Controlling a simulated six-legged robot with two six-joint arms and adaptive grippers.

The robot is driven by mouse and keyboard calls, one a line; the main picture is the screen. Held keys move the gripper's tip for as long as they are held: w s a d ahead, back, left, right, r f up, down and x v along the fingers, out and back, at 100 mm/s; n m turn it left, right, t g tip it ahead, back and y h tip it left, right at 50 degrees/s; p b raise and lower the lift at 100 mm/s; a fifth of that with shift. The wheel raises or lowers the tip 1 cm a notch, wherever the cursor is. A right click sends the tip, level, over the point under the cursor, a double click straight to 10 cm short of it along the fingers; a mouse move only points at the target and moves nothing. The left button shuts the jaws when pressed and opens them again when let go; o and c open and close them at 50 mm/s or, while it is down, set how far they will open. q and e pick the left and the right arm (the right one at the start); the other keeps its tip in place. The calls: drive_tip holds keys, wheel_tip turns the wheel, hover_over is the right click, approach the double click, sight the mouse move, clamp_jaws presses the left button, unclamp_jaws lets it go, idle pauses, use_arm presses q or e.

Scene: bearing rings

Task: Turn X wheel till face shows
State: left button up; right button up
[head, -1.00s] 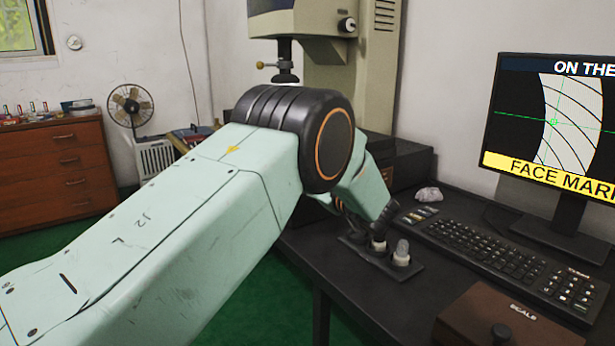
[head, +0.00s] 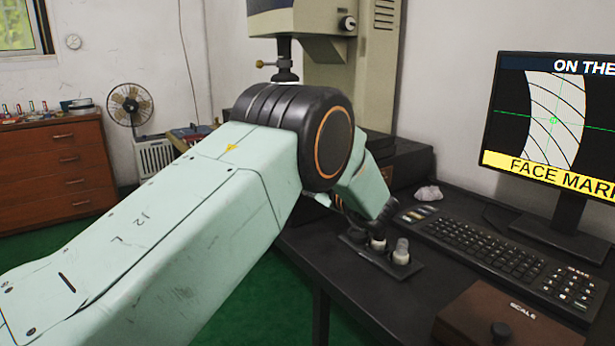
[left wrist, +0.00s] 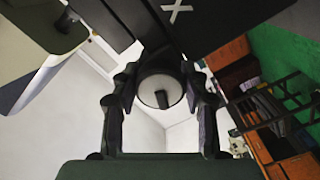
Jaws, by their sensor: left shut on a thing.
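In the left wrist view, my left gripper (left wrist: 160,95) is shut on a round pale-faced wheel (left wrist: 152,92), with one dark finger on each side. A white X (left wrist: 177,12) is marked on the dark panel just above it. In the head view my arm hides most of the gripper and the wheel. The monitor (head: 555,140) shows a pale curved band with dark arcs on black. A green crosshair lies within the band, near its middle. A yellow strip below reads "FACE MARI", cut off by the frame edge. My right gripper is not in view.
The measuring machine (head: 345,75) stands behind my arm.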

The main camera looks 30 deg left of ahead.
use_arm(q)
drive_tip(key=o, duration=1.2)
drive_tip(key=shift+c, duration=0.2)
drive_tip(key=v, duration=1.2)
